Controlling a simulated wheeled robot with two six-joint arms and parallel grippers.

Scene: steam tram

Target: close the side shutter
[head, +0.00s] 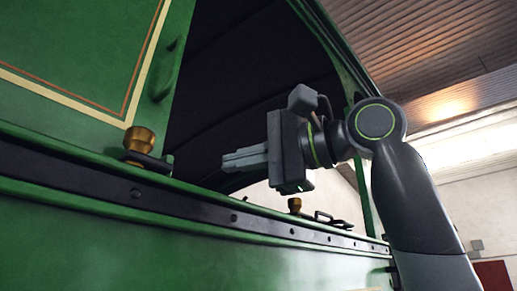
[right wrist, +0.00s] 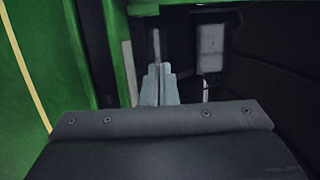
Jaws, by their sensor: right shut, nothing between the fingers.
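The side shutter appears to be the green panel (head: 75,45) with cream and red lining at the left of the head view. A green grab handle (head: 168,70) stands on its right edge. To its right, the dark opening shows uncovered. My right gripper (head: 228,160) is shut and empty, in front of the opening, pointing left. It is to the right of the handle and lower, apart from it. In the right wrist view, the shut fingers (right wrist: 158,75) point into the dark interior, with the lined green panel (right wrist: 22,70) at the left. My left gripper is out of view.
A dark riveted rail (head: 215,213) runs along the green side below the opening. A brass fitting (head: 139,139) stands on the ledge at the left, and a smaller one (head: 295,205) farther right, beside a black latch (head: 333,221). A green post (head: 345,50) bounds the opening at the right.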

